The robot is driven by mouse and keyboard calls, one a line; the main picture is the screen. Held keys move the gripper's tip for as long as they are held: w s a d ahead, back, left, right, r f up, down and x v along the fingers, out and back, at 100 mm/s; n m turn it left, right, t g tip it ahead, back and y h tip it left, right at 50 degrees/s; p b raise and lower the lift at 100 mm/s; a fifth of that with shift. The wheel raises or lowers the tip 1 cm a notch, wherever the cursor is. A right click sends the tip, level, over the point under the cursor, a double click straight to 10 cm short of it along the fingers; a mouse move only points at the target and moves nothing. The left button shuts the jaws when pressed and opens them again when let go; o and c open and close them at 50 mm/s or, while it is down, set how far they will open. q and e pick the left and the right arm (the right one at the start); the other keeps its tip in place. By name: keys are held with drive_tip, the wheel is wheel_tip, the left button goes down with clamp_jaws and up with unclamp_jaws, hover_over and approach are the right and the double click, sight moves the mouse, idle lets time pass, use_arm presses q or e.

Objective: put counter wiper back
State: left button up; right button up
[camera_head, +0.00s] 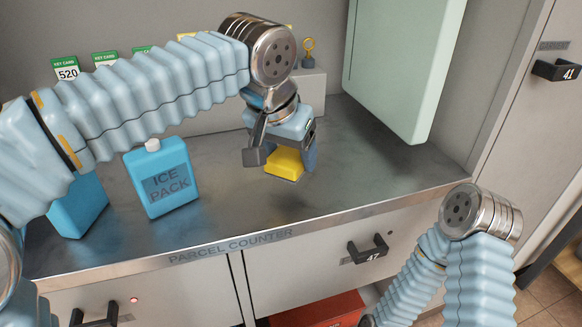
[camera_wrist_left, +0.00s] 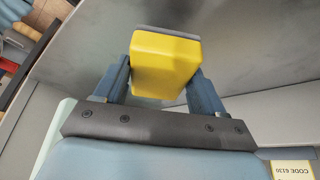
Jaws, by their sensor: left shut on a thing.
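The counter wiper (camera_head: 285,163) is a yellow block, held just above or on the steel counter; the gap is hard to judge. In the left wrist view the yellow wiper (camera_wrist_left: 165,62) shows a thin grey layer on its far side. My left gripper (camera_head: 291,160) is shut on it, with one blue-grey finger on each side, as the left wrist view (camera_wrist_left: 165,80) shows. My right arm comes in at the lower right; only a dark bit of its gripper (camera_head: 368,320) seems to show at the bottom edge.
A blue ice pack (camera_head: 163,180) stands on the parcel counter (camera_head: 350,165) at the left, beside another blue pack (camera_head: 78,207). A pale green panel (camera_head: 400,65) stands at the back right. Key cards (camera_head: 66,70) line the back ledge. A red box (camera_head: 320,310) lies below.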

sight(291, 186)
use_arm(q)
drive_tip(key=shift+w+f, duration=0.2)
drive_tip(key=shift+f, duration=0.1)
drive_tip(key=shift+s+x, duration=0.15)
drive_tip(key=shift+x, duration=0.8)
drive_tip(key=shift+s+x, duration=0.2)
drive_tip(key=shift+x, duration=0.75)
drive_tip(key=shift+a+f, duration=0.15)
drive_tip(key=shift+f+b, duration=0.25)
drive_tip(key=shift+b, duration=0.1)
drive_tip(key=o, duration=1)
drive_tip(key=shift+r, duration=0.1)
drive_tip(key=shift+r+p, duration=0.25)
drive_tip(key=shift+p, duration=0.05)
drive_tip(key=p+v, duration=0.1)
drive_tip(key=v, duration=1.1)
drive_tip(key=shift+f, duration=0.1)
